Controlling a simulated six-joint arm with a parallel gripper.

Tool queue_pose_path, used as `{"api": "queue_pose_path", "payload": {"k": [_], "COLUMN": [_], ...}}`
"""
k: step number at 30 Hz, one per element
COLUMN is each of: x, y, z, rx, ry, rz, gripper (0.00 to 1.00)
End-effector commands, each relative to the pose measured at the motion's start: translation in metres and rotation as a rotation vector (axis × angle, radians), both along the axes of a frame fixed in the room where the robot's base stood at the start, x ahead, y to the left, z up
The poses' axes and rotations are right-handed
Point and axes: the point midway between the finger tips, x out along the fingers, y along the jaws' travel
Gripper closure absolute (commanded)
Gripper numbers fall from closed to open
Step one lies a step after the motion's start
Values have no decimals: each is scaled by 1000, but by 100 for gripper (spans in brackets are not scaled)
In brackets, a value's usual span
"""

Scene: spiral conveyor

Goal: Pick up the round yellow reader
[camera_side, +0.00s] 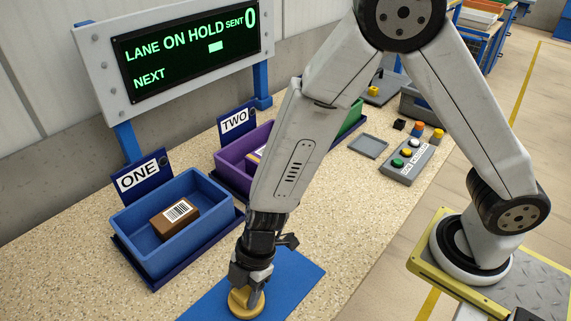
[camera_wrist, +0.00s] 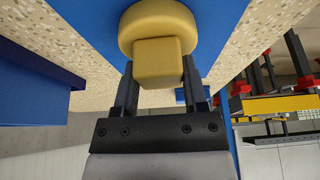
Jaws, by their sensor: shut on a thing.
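The round yellow reader (camera_side: 243,304) is a flat disc with a square block on top. It is at the blue mat, near the bottom of the side view. My gripper (camera_side: 250,288) points down over it and is shut on its raised block. In the wrist view the reader (camera_wrist: 158,32) shows its round base and block, with the fingers (camera_wrist: 158,92) on both sides of the block. I cannot tell whether the base touches the mat (camera_side: 300,272).
A blue bin (camera_side: 205,186) marked ONE holds a brown box with a barcode (camera_side: 174,217). A purple bin (camera_side: 232,160) marked TWO stands behind my arm. A button panel (camera_side: 407,160) and a grey tray (camera_side: 368,146) lie to the right. A sign (camera_side: 188,68) reads LANE ON HOLD.

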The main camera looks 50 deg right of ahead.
Motion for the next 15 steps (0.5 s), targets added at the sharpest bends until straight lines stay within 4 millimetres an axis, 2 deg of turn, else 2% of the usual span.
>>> {"api": "queue_pose_path", "payload": {"k": [15], "x": [0], "y": [0], "z": [6], "rx": [2], "ry": [0], "rz": [1], "gripper": [100]}}
